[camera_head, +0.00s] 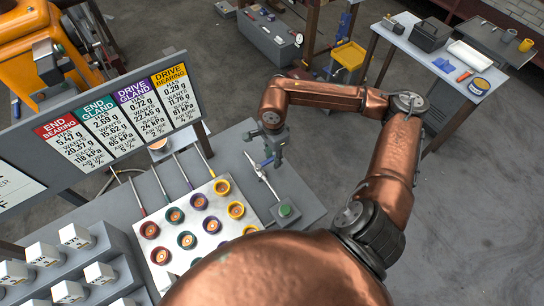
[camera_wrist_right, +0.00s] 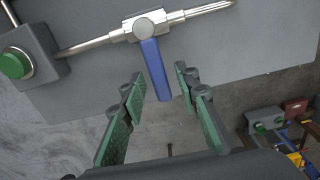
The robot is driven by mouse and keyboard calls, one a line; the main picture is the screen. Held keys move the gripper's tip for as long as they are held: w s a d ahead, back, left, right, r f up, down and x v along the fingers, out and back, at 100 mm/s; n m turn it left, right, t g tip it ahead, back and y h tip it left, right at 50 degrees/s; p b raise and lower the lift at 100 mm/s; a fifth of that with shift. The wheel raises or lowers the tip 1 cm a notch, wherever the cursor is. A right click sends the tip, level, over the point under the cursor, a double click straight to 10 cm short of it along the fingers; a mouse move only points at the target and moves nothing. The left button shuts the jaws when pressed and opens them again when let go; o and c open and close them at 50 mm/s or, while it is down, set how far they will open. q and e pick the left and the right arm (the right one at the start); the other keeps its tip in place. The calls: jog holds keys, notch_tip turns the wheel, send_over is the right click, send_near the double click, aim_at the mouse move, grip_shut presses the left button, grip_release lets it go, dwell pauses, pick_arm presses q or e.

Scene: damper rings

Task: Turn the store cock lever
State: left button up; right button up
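The store cock (camera_wrist_right: 147,27) is a silver valve body on a thin pipe, with a short blue lever (camera_wrist_right: 154,70) hanging from it in the right wrist view. In the head view the cock (camera_head: 260,172) sits on the grey bench beside the ring board. My right gripper (camera_head: 272,156) is over the cock there. In the right wrist view its green-padded fingers (camera_wrist_right: 160,88) are spread apart. The lever's free end lies between the fingertips in that picture, with a gap on each side. In the head view the gripper partly hides the lever. My left gripper is not in view.
The pipe meets a grey box with a green button (camera_wrist_right: 15,63), also in the head view (camera_head: 285,210). A white board with coloured rings (camera_head: 201,222) lies left of the cock. A label panel (camera_head: 122,115) stands behind. A side table (camera_head: 440,62) is at right.

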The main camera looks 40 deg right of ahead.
jog(key=shift+r, duration=0.15)
jog(key=shift+r+p, duration=0.4)
jog(key=shift+r, duration=0.45)
jog(key=shift+r+p, duration=1.3)
jog(key=shift+r, duration=1.7)
